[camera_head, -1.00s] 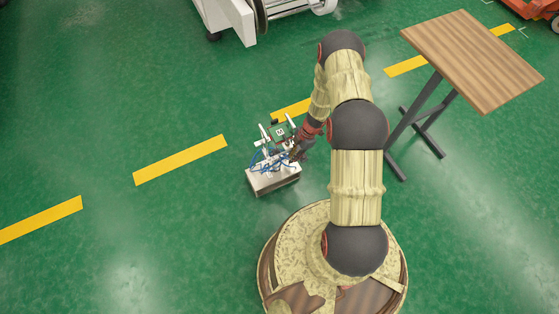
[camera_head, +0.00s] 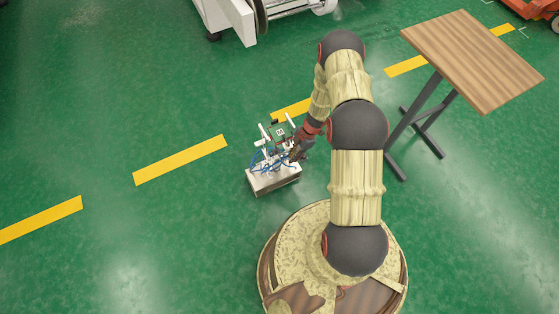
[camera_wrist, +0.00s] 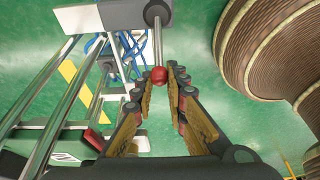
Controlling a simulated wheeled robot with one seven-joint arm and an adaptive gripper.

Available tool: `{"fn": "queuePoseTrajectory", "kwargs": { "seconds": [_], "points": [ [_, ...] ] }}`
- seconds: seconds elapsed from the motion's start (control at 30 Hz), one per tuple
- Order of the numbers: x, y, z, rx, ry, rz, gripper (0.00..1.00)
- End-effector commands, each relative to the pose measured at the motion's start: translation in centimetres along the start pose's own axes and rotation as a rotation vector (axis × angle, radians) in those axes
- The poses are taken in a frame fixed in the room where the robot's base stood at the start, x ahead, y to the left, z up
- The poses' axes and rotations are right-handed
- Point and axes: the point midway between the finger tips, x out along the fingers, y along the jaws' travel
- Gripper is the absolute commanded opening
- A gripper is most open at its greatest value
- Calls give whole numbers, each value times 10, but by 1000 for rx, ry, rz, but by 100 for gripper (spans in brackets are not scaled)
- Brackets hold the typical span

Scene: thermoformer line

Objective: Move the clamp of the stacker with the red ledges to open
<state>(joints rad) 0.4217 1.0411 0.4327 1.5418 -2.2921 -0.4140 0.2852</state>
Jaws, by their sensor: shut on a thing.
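The stacker (camera_head: 273,180) stands on the green floor left of my arm in the head view, a white base with upright posts, blue hoses and a green part. In the wrist view its metal rods (camera_wrist: 92,100) fill the left side, with a small red piece (camera_wrist: 95,139) low on it that may be a ledge. A metal lever with a red ball knob (camera_wrist: 159,76) comes down from a dark grey block at the top. My gripper (camera_wrist: 158,72) is shut on the red knob, which sits between its fingertips. In the head view my gripper (camera_head: 299,149) is at the stacker's right side, its fingers too small to make out.
A wooden-topped table (camera_head: 472,58) on dark legs stands right of my arm. A white machine (camera_head: 232,15) is at the top. A yellow dashed line (camera_head: 180,159) crosses the floor. The floor left of the stacker is clear.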

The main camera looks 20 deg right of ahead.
Motion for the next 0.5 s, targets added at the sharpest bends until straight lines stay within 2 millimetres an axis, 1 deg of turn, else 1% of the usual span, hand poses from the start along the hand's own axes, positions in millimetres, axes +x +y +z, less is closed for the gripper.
{"fn": "queuePoseTrajectory", "kwargs": {
  "seconds": [0.33, 0.5],
  "points": [
    [-16, 1, 11, 0, -3, 3, 0],
    [-19, 1, 15, 0, -3, 3, 0]
  ]
}}
